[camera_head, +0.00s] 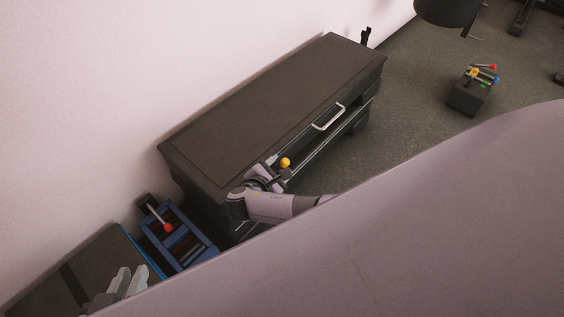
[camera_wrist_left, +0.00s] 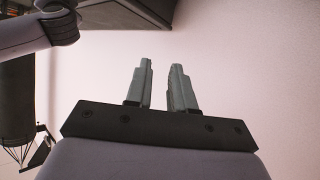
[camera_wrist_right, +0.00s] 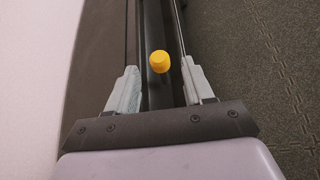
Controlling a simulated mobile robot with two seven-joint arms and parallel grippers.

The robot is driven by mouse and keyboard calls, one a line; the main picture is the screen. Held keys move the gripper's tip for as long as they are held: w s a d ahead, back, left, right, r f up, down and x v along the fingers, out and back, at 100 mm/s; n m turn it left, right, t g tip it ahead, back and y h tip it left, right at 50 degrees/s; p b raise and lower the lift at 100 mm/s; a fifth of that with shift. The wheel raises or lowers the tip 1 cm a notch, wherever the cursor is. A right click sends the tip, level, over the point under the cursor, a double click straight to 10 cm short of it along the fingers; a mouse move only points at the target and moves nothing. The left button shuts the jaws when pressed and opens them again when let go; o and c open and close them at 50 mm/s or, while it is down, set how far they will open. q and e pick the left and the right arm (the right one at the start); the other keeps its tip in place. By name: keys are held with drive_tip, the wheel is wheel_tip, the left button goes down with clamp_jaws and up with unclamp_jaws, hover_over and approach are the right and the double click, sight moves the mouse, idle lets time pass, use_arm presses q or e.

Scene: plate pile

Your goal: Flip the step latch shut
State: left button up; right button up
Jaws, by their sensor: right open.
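No part is labelled as the step latch. A yellow knob (camera_head: 285,162) stands at the front of the long dark cabinet. In the right wrist view the yellow knob (camera_wrist_right: 158,61) shows near the fingertips, in line with the gap. My right gripper (camera_wrist_right: 160,78) is open, with a finger to either side; contact is not visible. A blue step-like frame (camera_head: 197,236) beside the cabinet's near end carries a lever with a red knob (camera_head: 168,228), tilted. My left gripper (camera_head: 126,281) is open and empty, below and left of the blue frame.
The dark cabinet (camera_head: 270,105) stands along the pale wall, with a silver handle (camera_head: 328,118) on its front. A dark box (camera_head: 468,98) with several coloured knobs stands on the floor at the right. A dark flat surface (camera_head: 50,285) is at lower left. Grey floor (camera_head: 415,100) beyond the cabinet is open.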

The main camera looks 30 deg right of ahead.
use_arm(q)
drive_tip(key=shift+s+a+f+p, duration=0.1)
drive_tip(key=shift+s+a+p, duration=0.1)
drive_tip(key=shift+a+p, duration=0.4)
use_arm(e)
drive_tip(key=v, duration=0.4)
drive_tip(key=shift+s+a+r, duration=0.1)
drive_tip(key=shift+s+a, duration=0.05)
